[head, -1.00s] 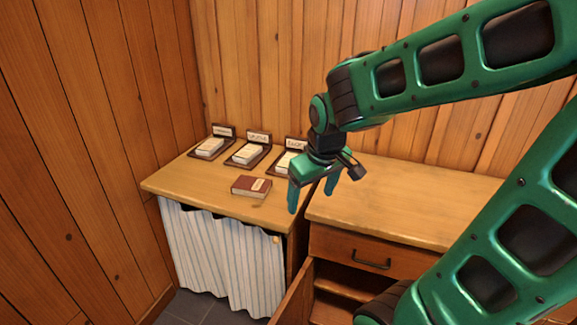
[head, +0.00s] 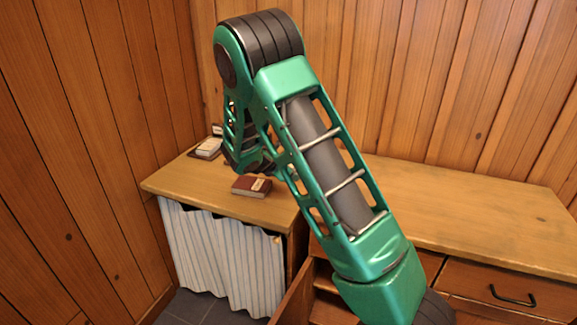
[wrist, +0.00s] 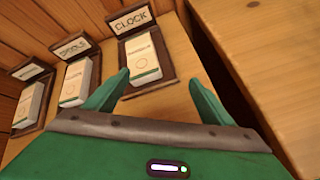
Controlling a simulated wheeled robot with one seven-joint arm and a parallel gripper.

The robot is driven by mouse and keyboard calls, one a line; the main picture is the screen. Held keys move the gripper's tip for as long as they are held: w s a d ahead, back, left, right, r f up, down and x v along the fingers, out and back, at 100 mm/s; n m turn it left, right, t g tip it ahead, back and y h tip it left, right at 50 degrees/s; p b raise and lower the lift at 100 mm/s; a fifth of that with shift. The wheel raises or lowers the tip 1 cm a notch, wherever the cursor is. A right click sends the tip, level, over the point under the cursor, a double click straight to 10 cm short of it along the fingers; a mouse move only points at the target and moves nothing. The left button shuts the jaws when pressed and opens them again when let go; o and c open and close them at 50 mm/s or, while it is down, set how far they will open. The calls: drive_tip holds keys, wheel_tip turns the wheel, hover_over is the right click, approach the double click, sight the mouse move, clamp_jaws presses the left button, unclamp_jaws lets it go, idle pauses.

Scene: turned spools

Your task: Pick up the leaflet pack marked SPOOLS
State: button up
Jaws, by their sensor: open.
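In the wrist view, the leaflet pack under the SPOOLS sign (wrist: 75,82) is white and sits in a dark holder, the middle of three. To its right is the pack under the CLOCK sign (wrist: 142,58). My gripper (wrist: 158,79) is open and empty, its fingers above the front of the CLOCK holder, to the right of the SPOOLS pack. In the head view, my arm hides the SPOOLS pack, the CLOCK pack and my fingers.
A third pack (wrist: 30,104) stands at the left; its sign is unreadable. It also shows in the head view (head: 208,148). Wooden walls close off the left and back.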

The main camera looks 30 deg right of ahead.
drive_tip(key=w+n, duration=0.1)
drive_tip(key=n, duration=0.1)
drive_tip(key=w+f+n+t+h, duration=0.1)
drive_tip(key=w+n, duration=0.1)
drive_tip(key=w+n+h, duration=0.1)
drive_tip(key=w, duration=0.1)
drive_tip(key=shift+d+f+n+t, duration=0.35)
drive_tip(key=shift+f+n+t, duration=0.05)
drive_tip(key=x, duration=1)
drive_tip(key=shift+w+d+f, duration=0.1)
drive_tip(key=shift+w+d, duration=0.05)
drive_tip(key=shift+w, duration=0.1)
drive_tip(key=c, duration=1.3)
